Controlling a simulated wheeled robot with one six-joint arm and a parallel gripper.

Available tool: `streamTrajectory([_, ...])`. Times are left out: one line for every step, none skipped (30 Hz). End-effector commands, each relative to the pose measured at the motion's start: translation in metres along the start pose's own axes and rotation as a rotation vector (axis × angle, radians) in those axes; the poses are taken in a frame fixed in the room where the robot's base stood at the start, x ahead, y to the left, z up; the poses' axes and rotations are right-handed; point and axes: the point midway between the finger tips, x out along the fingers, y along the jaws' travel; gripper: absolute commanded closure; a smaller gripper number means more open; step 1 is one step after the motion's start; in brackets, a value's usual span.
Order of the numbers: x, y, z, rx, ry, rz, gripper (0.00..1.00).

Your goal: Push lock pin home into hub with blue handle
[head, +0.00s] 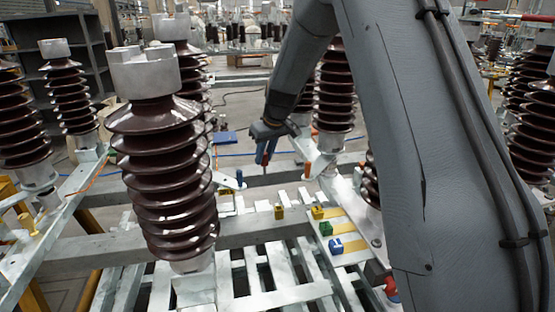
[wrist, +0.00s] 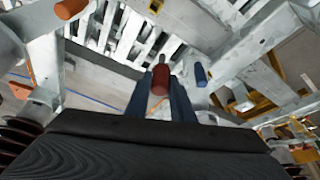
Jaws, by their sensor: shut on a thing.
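My gripper (head: 265,161) hangs over the frame's cross beam, left of my arm's lower links. Its two dark blue fingers are shut on a red-handled pin (wrist: 160,79); a thin grey shaft sticks out past the handle in the wrist view. Whether its tip touches anything cannot be told. The blue handle (head: 239,178) stands on a light metal bracket, left of and slightly below my gripper in the head view; in the wrist view it is right of the fingers (wrist: 201,74), apart from them. The hub's opening is not clear in either view.
An orange handle (head: 307,170) stands right of my gripper. Small yellow, green and blue blocks (head: 335,246) sit on the frame at right. A large brown ribbed insulator (head: 165,170) rises at left front, with others behind. Open slats lie below.

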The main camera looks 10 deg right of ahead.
Motion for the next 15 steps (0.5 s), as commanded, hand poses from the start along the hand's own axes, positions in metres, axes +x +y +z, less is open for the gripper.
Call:
streamTrajectory([-0.001, -0.013, -0.016, -0.044, 0.001, -0.018, 1.00])
streamTrajectory([-0.001, -0.021, -0.025, -0.070, 0.000, -0.029, 1.00])
streamTrajectory([-0.001, -0.031, -0.035, -0.106, 0.000, -0.044, 1.00])
streamTrajectory([0.000, -0.038, -0.043, -0.130, 0.000, -0.054, 1.00])
streamTrajectory([0.000, -0.046, -0.050, -0.157, 0.000, -0.065, 1.00])
streamTrajectory([0.000, -0.055, -0.059, -0.189, 0.001, -0.077, 1.00])
streamTrajectory([0.000, -0.062, -0.065, -0.212, 0.000, -0.088, 1.00])
streamTrajectory([0.000, -0.069, -0.071, -0.233, 0.002, -0.096, 1.00])
streamTrajectory([0.000, -0.077, -0.078, -0.259, 0.002, -0.108, 1.00])
streamTrajectory([0.000, -0.083, -0.082, -0.276, 0.002, -0.115, 1.00])
streamTrajectory([0.000, -0.088, -0.086, -0.293, 0.003, -0.122, 1.00])
streamTrajectory([0.000, -0.094, -0.090, -0.311, 0.003, -0.130, 1.00])
streamTrajectory([0.000, -0.097, -0.093, -0.323, 0.004, -0.134, 1.00])
streamTrajectory([0.000, -0.100, -0.095, -0.333, 0.004, -0.138, 1.00])
streamTrajectory([0.000, -0.103, -0.098, -0.343, 0.004, -0.143, 1.00])
